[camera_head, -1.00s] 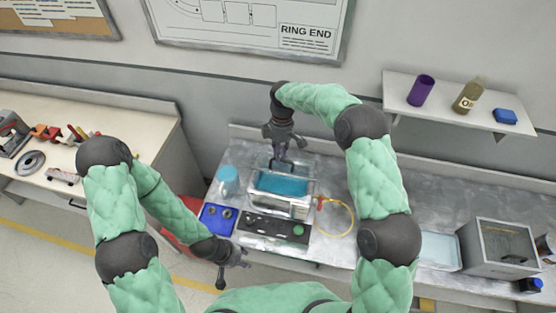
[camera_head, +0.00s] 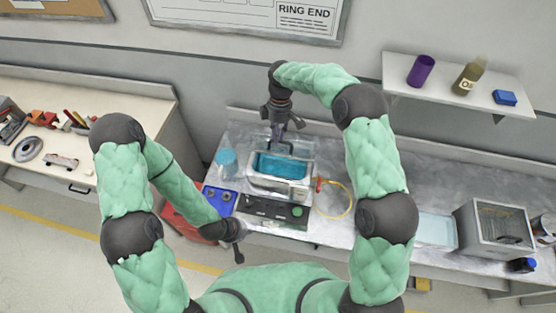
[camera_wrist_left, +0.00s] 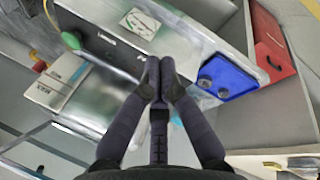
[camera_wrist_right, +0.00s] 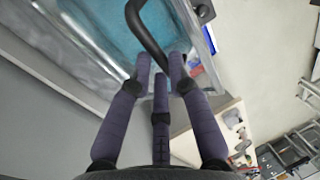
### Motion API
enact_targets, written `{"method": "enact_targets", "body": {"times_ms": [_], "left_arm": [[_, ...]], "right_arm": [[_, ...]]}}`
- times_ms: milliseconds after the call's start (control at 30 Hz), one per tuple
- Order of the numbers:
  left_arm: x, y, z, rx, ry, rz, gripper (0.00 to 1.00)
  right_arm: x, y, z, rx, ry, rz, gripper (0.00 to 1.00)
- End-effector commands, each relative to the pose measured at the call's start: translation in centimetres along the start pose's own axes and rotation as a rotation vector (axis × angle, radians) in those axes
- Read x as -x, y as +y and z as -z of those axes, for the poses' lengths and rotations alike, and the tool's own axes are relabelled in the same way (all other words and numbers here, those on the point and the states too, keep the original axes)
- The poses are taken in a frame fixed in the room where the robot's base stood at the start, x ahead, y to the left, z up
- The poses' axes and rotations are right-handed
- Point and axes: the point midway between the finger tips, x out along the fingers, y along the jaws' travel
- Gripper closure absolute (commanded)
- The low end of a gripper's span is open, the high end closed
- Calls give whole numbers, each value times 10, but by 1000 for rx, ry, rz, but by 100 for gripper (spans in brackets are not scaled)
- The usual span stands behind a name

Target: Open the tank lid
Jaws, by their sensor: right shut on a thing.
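The clear tank (camera_head: 262,183) with blue water stands on the metal bench. Its dark bent handle (camera_head: 290,148) shows at the back of the tank and also in the right wrist view (camera_wrist_right: 146,32). The lid looks clear; I cannot tell from these views how far it is raised. My right gripper (camera_head: 279,146) is above the tank's back, its fingers (camera_wrist_right: 160,68) shut on the handle. My left gripper (camera_head: 238,248) is in front of the bench, away from the tank; its fingertips (camera_wrist_left: 158,75) are together with nothing between them.
A blue tray with knobs (camera_head: 219,200), a dark panel with a green button (camera_head: 298,211) and a yellow tube loop (camera_head: 349,200) lie around the tank.

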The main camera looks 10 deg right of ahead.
Motion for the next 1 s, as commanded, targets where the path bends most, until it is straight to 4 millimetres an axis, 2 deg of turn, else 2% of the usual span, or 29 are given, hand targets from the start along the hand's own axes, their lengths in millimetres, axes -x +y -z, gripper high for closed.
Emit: {"method": "enact_targets", "body": {"times_ms": [33,533,1000], "left_arm": [[-1,6,2,57,24,-14,100],[5,65,20,732,199,-271,100],[30,118,21,1327,138,-647,100]], "right_arm": [[-4,6,-3,-2,-1,-12,100],[-4,6,-3,-2,0,-12,100],[-4,6,-3,-2,0,-12,100]]}}
